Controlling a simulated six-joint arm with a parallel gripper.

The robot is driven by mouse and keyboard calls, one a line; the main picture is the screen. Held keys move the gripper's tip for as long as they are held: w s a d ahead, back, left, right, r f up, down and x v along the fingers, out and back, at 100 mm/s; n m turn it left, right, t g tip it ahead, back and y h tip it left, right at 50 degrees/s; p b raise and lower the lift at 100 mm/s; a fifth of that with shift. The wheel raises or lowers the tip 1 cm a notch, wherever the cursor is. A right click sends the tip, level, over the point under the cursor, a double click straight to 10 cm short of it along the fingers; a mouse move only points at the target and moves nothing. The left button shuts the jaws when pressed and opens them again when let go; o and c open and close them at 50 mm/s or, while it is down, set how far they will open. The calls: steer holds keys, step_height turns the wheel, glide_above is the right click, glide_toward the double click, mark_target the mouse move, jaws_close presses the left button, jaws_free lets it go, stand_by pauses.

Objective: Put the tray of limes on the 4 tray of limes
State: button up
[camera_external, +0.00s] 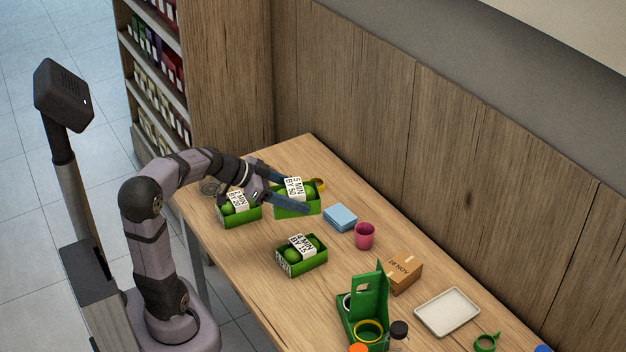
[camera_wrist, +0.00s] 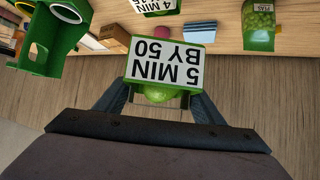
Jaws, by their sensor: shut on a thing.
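My gripper (camera_external: 292,192) is shut on a green tray of limes (camera_external: 283,212) with a white label reading "5 MIN BY 50". In the wrist view the fingers (camera_wrist: 158,108) are on both sides of this tray (camera_wrist: 166,62), with a lime showing below the label. I cannot tell whether it touches the table. The tray of limes labelled "4 MIN BY 15" (camera_external: 304,264) stands apart, nearer the camera; its label also shows at the top of the wrist view (camera_wrist: 160,6). Another tray of limes (camera_external: 240,217) stands to the left, partly behind my wrist.
Blue folded pieces (camera_external: 340,217) and a pink cup (camera_external: 365,236) stand right of the held tray. The table around the "4" tray is fairly clear.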

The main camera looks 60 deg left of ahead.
mark_target(296, 237)
steer(key=shift+d, duration=0.2)
steer(key=shift+f+b, duration=0.45)
steer(key=shift+f, duration=4.5)
steer(key=shift+f+b, duration=0.25)
steer(key=shift+b, duration=0.15)
steer(key=o, duration=1.2)
steer(key=shift+r, duration=0.1)
steer(key=shift+c, duration=0.2)
steer(key=shift+r+p, duration=0.1)
steer(key=shift+p, duration=0.2)
steer(key=shift+r, duration=0.15)
steer(key=v, duration=1.2)
